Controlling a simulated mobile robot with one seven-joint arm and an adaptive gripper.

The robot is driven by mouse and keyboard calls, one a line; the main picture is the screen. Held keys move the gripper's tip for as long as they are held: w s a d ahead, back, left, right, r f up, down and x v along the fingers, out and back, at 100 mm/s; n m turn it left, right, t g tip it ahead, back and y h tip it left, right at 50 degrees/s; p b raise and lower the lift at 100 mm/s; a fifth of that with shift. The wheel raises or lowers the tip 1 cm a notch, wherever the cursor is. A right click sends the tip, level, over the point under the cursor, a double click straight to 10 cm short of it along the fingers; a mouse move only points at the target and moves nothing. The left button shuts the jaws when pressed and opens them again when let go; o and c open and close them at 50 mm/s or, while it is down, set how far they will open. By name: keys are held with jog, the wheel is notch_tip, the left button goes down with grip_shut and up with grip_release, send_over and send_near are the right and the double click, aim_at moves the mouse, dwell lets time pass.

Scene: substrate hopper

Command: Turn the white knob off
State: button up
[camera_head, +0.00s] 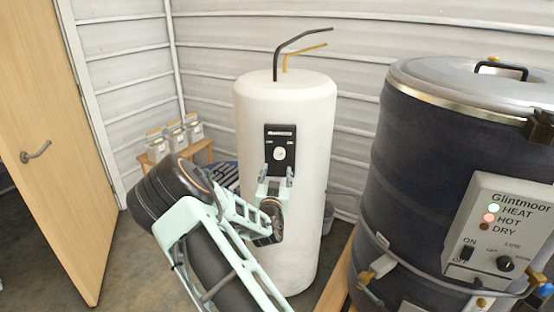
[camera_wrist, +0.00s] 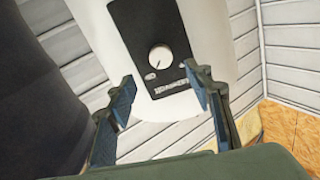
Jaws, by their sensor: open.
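The white knob (camera_head: 279,153) is a round dial on a black control panel (camera_head: 270,135), fixed to the front of a tall white cylinder tank (camera_head: 260,105). In the wrist view the white knob (camera_wrist: 160,56) shows a small dark pointer mark, and the panel's small lettering cannot be read. My gripper (camera_head: 275,178) is just below the knob in the head view, with its fingers pointing up toward the panel. In the wrist view my gripper (camera_wrist: 160,88) is open, its two fingers apart and empty. The knob lies beyond the fingertips, and I see no contact.
A large dark drum (camera_head: 420,150) stands at right, with a grey control box (camera_head: 485,255) carrying a switch and a black knob. A wooden door (camera_head: 45,130) is at left. A small wooden stool (camera_head: 198,150) with several white containers stands behind my arm.

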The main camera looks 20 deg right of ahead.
aim_at(279, 156)
jog(key=p+x, duration=0.1)
jog(key=x, duration=0.9)
jog(key=shift+w, duration=0.15)
jog(key=shift+c, duration=0.2)
jog(key=c, duration=1.1)
